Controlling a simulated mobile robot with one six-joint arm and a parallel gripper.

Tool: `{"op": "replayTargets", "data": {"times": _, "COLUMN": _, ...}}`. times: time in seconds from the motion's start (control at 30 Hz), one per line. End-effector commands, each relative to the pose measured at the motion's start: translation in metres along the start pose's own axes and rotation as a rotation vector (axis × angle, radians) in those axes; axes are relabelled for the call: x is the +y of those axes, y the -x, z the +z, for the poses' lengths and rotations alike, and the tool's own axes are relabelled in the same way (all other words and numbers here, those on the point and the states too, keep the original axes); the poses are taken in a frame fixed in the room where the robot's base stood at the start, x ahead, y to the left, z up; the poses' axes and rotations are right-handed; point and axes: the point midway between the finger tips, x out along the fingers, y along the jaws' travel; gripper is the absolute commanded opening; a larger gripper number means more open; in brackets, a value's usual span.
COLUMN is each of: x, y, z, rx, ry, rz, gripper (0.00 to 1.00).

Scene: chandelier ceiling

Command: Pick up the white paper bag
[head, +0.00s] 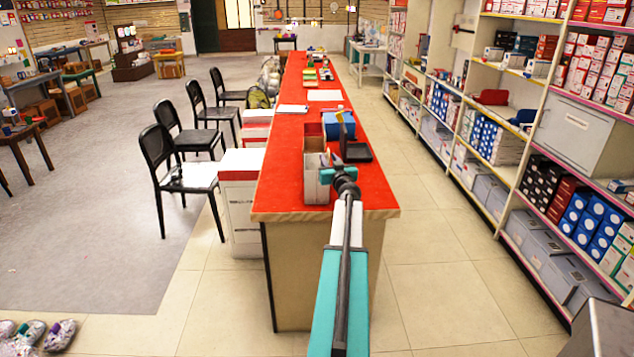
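A whitish, open-topped upright container (315,187) stands near the front end of the red-topped counter; it looks like the white paper bag, though I cannot be certain. My arm reaches forward over the counter's near end. My gripper (341,150) is at the far end of the arm, just right of the container, and seems to overlap its right edge in the picture. Its fingers are small and partly hidden by my wrist. I cannot tell whether they touch the container or whether they are open or shut.
The long red counter (283,190) also holds a brown box (313,138), a blue rounded item (346,127) and a black open case (358,153). Black chairs (188,172) stand left. Stocked shelves (545,125) line the right, with clear tiled floor (440,235) between.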

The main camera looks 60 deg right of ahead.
Motion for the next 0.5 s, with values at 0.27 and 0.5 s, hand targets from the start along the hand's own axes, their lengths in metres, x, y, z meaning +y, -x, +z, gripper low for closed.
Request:
{"op": "replayTargets", "data": {"times": 0.27, "x": 0.0003, "y": 0.0001, "z": 0.0001, "rx": 0.000, "ry": 0.000, "rz": 0.000, "gripper": 0.01}}
{"op": "replayTargets", "data": {"times": 0.5, "x": 0.0004, "y": 0.0001, "z": 0.0000, "rx": 0.000, "ry": 0.000, "rz": 0.000, "gripper": 0.00}}
